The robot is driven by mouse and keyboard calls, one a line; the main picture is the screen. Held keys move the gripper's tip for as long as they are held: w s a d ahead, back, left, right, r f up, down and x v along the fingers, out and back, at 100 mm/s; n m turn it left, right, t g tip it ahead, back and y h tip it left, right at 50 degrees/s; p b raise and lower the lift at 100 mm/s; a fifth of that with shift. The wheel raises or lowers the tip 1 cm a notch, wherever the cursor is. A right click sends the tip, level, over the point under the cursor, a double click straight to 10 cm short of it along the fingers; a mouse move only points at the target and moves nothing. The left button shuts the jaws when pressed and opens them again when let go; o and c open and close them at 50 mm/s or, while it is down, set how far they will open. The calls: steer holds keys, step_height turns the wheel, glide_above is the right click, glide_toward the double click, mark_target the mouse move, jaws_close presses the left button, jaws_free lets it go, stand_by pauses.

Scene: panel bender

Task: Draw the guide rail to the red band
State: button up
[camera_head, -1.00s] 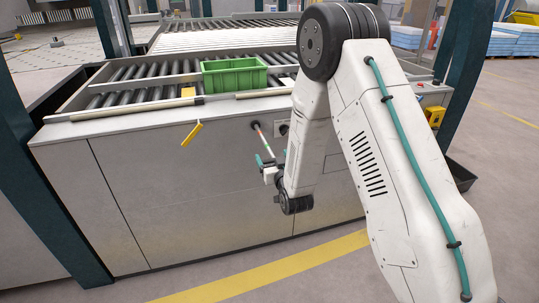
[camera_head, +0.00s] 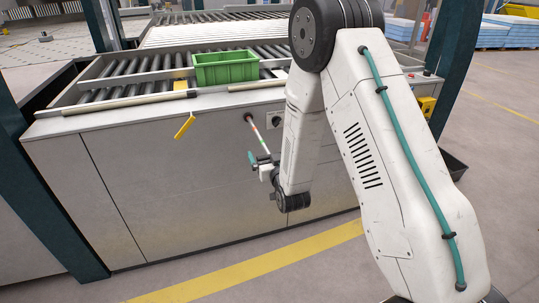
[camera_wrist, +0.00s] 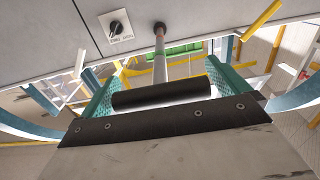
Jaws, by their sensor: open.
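In the wrist view the rod (camera_wrist: 160,68) runs from a dark round socket in the panel towards me, with a reddish part near the socket. A black cylindrical bar (camera_wrist: 160,95) lies crosswise at its near end, between my teal fingers. My gripper (camera_head: 261,162) is open around the rod's near end; it also shows in the wrist view (camera_wrist: 163,88). Whether the fingers touch the bar is unclear.
A green crate (camera_head: 226,68) stands on the roller bed (camera_head: 120,84) above the panel. A yellow tag-like lever (camera_head: 185,126) hangs at the panel's upper edge. A black rotary switch (camera_wrist: 116,28) is beside the socket. Floor in front is clear, with a yellow line (camera_head: 260,265).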

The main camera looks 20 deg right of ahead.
steer(key=s, duration=0.7)
steer(key=shift+s, duration=0.35)
step_height(320, 180, down, 10)
steer(key=s+g, duration=0.3)
steer(key=g, duration=0.3)
steer(key=s+r+g, duration=0.1)
steer(key=s+g, duration=0.4)
steer(key=g, duration=0.1)
steer(key=s+d+r+g, duration=0.3)
steer(key=s+r+g, duration=0.1)
steer(key=s+r, duration=2.3)
step_height(320, 180, up, 4)
steer(key=shift+f+g, duration=0.25)
steer(key=shift+g, duration=0.05)
steer(key=shift+d, duration=0.1)
steer(key=shift+c, duration=0.3)
